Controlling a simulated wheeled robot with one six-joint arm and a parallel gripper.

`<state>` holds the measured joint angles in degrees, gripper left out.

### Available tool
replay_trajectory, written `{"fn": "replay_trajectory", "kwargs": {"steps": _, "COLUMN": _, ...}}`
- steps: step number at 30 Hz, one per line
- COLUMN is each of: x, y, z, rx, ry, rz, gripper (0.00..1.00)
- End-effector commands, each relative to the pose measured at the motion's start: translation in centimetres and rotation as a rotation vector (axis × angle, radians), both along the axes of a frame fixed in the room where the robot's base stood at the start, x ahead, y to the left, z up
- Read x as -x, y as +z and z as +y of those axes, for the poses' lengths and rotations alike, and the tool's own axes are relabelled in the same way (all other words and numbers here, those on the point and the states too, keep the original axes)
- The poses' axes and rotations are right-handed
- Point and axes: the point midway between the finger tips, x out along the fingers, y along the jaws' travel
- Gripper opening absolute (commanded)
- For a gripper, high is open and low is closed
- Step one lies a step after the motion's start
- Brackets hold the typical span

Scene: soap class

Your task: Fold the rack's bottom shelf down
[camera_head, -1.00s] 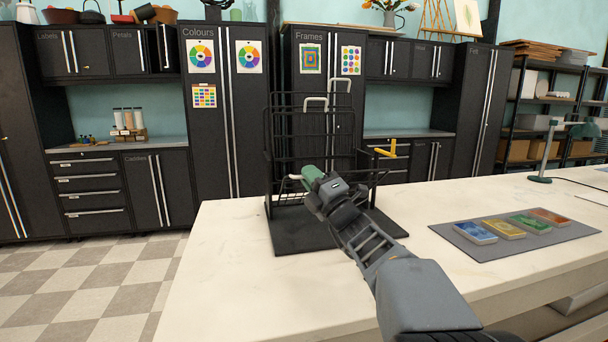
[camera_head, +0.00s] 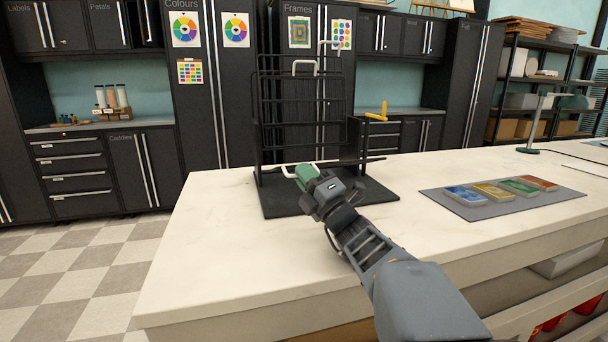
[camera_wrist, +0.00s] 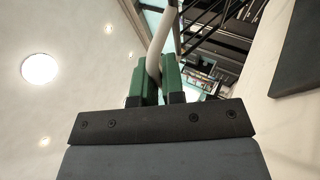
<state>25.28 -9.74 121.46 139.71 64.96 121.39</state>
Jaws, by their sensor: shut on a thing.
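The black wire rack (camera_head: 300,118) stands upright on a dark base plate (camera_head: 285,208) on the white table. Its upper panels stand up, with white handles at the top (camera_head: 330,45) and the middle (camera_head: 303,68). The bottom shelf (camera_head: 345,161) sits low near the base, partly hidden by my gripper; I cannot tell its exact tilt. My gripper (camera_head: 303,176), with green fingers, is shut on the shelf's white handle (camera_head: 288,169) at the rack's front. In the wrist view the fingers (camera_wrist: 158,80) close around the curved handle (camera_wrist: 160,42).
A grey mat (camera_head: 455,203) with several coloured packs lies to the right. The marble tabletop (camera_head: 210,235) is clear in front and left of the rack. Dark cabinets stand behind.

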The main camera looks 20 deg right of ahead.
Motion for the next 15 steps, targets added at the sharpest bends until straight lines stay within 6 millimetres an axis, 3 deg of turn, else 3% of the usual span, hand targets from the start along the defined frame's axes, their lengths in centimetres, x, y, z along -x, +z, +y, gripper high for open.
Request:
{"fn": "replay_trajectory", "kwargs": {"steps": 5, "x": -0.04, "y": -0.06, "z": 0.02, "rx": -0.005, "ry": 0.003, "rz": 0.002, "gripper": 0.0}}
{"fn": "replay_trajectory", "kwargs": {"steps": 6, "x": -0.05, "y": -0.06, "z": 0.02, "rx": -0.004, "ry": 0.002, "rz": 0.002, "gripper": 0.12}}
{"fn": "replay_trajectory", "kwargs": {"steps": 12, "x": -0.03, "y": -0.03, "z": -0.02, "rx": -0.002, "ry": 0.001, "rz": 0.002, "gripper": 0.31}}
{"fn": "replay_trajectory", "kwargs": {"steps": 15, "x": -0.03, "y": 0.0, "z": -0.04, "rx": -0.002, "ry": 0.0, "rz": 0.001, "gripper": 0.33}}
